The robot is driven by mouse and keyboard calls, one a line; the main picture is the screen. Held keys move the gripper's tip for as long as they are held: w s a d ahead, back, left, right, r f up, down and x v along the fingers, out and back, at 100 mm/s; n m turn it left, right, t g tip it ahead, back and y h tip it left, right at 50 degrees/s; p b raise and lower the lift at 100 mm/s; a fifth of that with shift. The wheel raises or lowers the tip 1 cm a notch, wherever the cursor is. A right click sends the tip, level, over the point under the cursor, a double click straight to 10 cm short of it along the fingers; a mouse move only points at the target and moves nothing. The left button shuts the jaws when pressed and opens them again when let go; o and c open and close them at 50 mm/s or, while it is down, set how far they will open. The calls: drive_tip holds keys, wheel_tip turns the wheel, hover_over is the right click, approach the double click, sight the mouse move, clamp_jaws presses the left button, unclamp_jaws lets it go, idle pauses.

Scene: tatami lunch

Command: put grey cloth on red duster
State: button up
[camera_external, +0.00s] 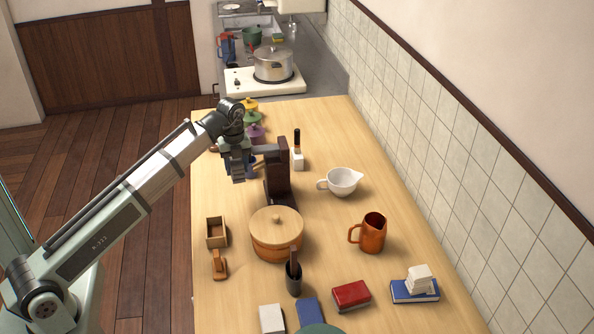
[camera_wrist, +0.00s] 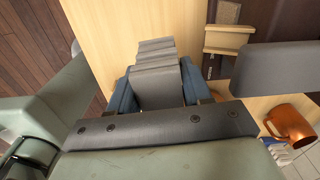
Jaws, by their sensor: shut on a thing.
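My gripper (camera_external: 238,176) is over the left part of the wooden table, beyond the round lidded tub. In the wrist view my gripper (camera_wrist: 155,92) is shut on the grey cloth (camera_wrist: 154,72), a stepped, folded-looking grey piece between the blue finger pads. In the external view the cloth is hard to tell from the fingers. The red duster (camera_external: 351,295), a flat red block-like piece, lies at the near part of the table, far from my gripper. Its top looks bare.
A dark brown stand (camera_external: 277,180) is close right of my gripper. The lidded tub (camera_external: 277,240), black holder (camera_external: 293,278) and orange mug (camera_external: 373,235) stand toward the red duster. A blue piece (camera_external: 415,291) with a white stack (camera_external: 419,278) lies to its right.

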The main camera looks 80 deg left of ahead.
drive_tip(key=w+d+m, duration=0.1)
drive_tip(key=w+d, duration=0.4)
drive_tip(key=d, duration=0.1)
drive_tip(key=w+d+r+m, duration=0.1)
drive_tip(key=w+d+m, duration=0.1)
drive_tip(key=w+d, duration=0.3)
drive_tip(key=w+d+r+m, duration=0.1)
drive_tip(key=w+d, duration=0.5)
drive_tip(key=d, duration=0.3)
drive_tip(key=shift+d+r, duration=0.1)
drive_tip(key=shift+d, duration=0.05)
drive_tip(key=w+d+r+m, duration=0.1)
drive_tip(key=w+d+m, duration=0.3)
drive_tip(key=d, duration=0.7)
drive_tip(key=m, duration=0.2)
approach(352, 292)
drive_tip(key=shift+f, duration=2.15)
drive_tip(key=shift+f, duration=0.2)
drive_tip(key=o, duration=1)
drive_tip(key=shift+o, duration=0.2)
drive_tip(key=shift+r, duration=0.1)
wheel_tip(352, 292, up, 12)
